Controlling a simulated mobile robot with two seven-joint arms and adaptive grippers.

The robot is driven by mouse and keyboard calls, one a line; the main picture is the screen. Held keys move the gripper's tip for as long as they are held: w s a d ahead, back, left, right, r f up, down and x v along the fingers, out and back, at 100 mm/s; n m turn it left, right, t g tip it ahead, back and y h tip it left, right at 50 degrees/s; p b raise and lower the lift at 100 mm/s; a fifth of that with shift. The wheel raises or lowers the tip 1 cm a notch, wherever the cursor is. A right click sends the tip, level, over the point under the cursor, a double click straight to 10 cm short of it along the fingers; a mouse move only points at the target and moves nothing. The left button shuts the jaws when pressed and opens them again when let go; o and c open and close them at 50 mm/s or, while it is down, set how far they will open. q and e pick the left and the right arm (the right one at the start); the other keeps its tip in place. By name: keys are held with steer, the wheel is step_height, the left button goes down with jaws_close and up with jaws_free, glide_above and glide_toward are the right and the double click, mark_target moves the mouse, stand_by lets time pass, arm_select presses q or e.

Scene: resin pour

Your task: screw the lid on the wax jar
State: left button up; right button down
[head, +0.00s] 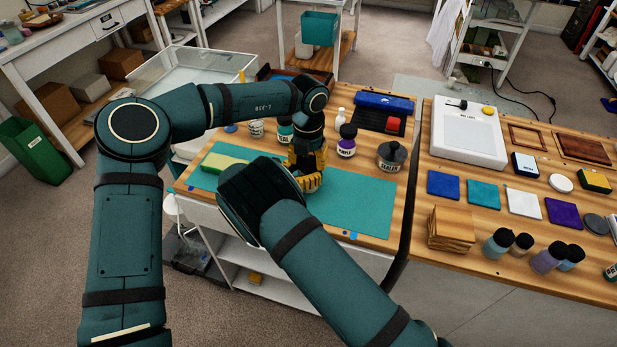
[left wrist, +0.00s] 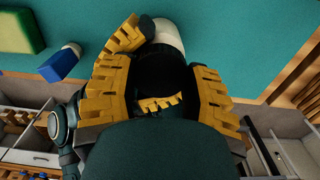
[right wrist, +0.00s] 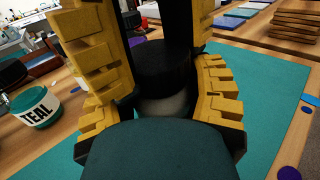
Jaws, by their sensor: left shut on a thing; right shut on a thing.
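The wax jar shows as a pale body (right wrist: 168,103) under a black lid (right wrist: 165,68) in the right wrist view. The same black lid (left wrist: 166,75) and a pale piece of the jar (left wrist: 169,34) show in the left wrist view. My left gripper (head: 306,155) comes down from above and is shut on the lid. My right gripper (head: 312,181) is shut around the jar body from the side. The lid sits at the top of the jar, seemingly touching it; I cannot see the thread. In the head view my grippers and arm hide the jar.
A teal mat (head: 350,205) covers the table front, with a green-yellow block (head: 222,163) at its left. The mat's right part is clear.

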arm_select(q)
steer(key=m, duration=0.5)
steer(key=o, duration=1.3)
step_height(320, 180, up, 12)
arm_select(e)
steer(key=shift+c, duration=0.6)
jaws_free()
steer(key=shift+a, duration=0.1)
